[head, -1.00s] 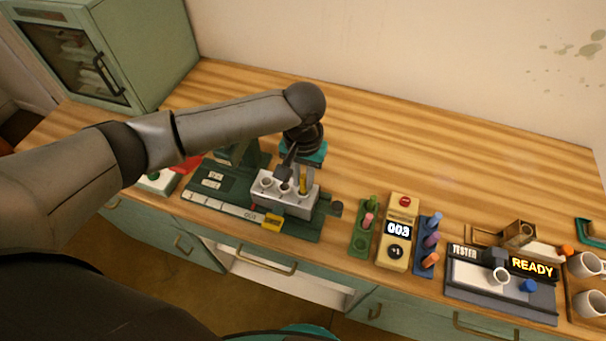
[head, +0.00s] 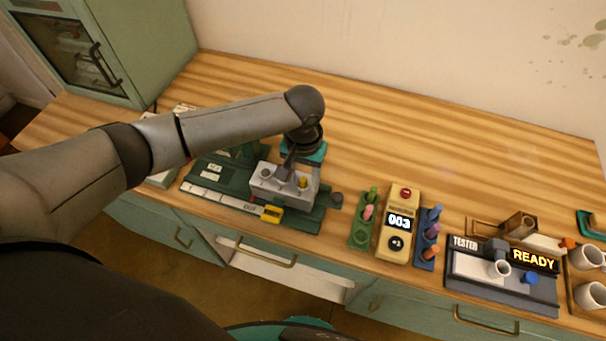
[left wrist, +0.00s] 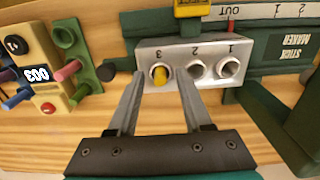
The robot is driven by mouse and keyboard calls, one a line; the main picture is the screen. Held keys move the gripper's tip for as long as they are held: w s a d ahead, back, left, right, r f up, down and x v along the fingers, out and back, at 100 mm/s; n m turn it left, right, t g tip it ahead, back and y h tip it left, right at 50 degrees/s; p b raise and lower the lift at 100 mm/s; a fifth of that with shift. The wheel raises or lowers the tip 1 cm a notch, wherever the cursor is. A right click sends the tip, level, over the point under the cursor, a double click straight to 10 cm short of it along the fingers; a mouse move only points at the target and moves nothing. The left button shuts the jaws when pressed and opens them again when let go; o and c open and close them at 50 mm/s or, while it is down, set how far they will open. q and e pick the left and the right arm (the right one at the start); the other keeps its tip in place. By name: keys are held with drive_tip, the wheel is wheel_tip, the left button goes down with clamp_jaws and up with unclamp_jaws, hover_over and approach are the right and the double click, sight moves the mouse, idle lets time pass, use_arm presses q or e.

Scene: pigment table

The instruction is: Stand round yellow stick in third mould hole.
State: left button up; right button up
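The grey mould block (head: 285,196) has three round holes in a row, and it also shows in the left wrist view (left wrist: 210,50). The round yellow stick (left wrist: 160,74) stands in the hole marked 3, with only its top showing above the rim. In the head view the stick (head: 303,182) is at the block's right end. My left gripper (left wrist: 160,73) is open, one finger to each side of the stick in the picture, with gaps between. In the head view the left gripper (head: 288,172) points down at the block. My right gripper is not in view.
The mould sits on the green stick maker (head: 210,188). To its right are a green rack (head: 361,234), a beige counter box (head: 396,246) reading 003, a blue rack (head: 426,256) and a tester (head: 515,290) reading READY. The table behind is clear.

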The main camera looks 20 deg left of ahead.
use_arm(q)
drive_tip(key=shift+o, duration=0.2)
wheel_tip(320, 180, up, 15)
drive_tip(key=p, duration=0.1)
drive_tip(key=shift+r+p, duration=0.15)
drive_tip(key=shift+p, duration=0.15)
idle(0.9)
